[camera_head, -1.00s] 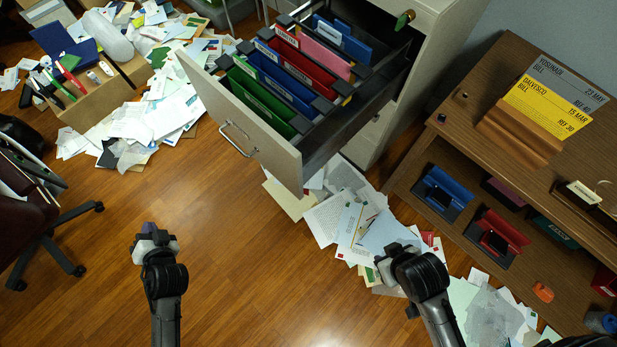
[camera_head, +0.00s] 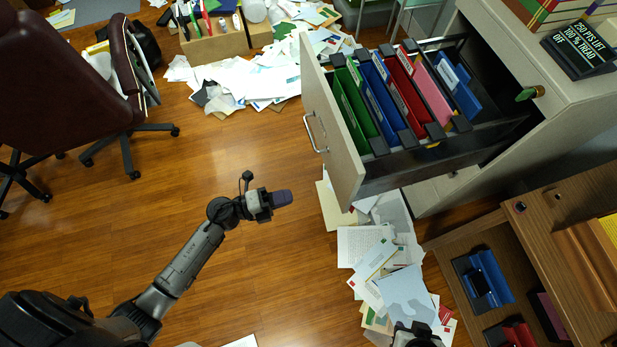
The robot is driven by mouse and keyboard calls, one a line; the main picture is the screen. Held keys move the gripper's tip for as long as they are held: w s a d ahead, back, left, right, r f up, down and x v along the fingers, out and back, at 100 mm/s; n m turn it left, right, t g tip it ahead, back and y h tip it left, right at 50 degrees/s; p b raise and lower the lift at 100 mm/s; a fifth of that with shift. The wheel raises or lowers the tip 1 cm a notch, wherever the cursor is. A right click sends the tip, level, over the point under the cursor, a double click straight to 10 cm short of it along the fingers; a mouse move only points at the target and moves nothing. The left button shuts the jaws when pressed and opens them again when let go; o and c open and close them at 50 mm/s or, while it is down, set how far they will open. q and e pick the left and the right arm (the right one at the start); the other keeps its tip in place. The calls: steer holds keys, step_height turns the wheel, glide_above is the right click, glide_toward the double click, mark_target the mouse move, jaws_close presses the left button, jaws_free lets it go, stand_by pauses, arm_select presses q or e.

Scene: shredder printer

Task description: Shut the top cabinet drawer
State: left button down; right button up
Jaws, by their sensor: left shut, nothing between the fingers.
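The top drawer (camera_head: 330,125) of the beige cabinet (camera_head: 578,92) is pulled far out. Its front faces left and carries a metal handle (camera_head: 313,133). Hanging folders in green (camera_head: 354,108), blue, red and pink fill it. My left gripper (camera_head: 284,197) is shut and empty, left of and nearer to me than the drawer front, apart from it. My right gripper (camera_head: 418,332) is at the bottom edge, over papers and partly cut off, so its jaws cannot be made out.
Loose papers (camera_head: 365,245) lie on the floor below the drawer, and more (camera_head: 245,80) lie at the back. A brown office chair (camera_head: 65,75) stands at left. A wooden shelf unit (camera_head: 450,255) is at right. The wooden floor left of the drawer is clear.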

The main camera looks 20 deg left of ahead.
mark_target(340, 181)
arm_select(q)
steer(key=b+x, duration=0.1)
steer(key=x, duration=1.2)
steer(key=shift+w, duration=0.15)
steer(key=shift+d, duration=0.1)
steer(key=shift+w, duration=0.15)
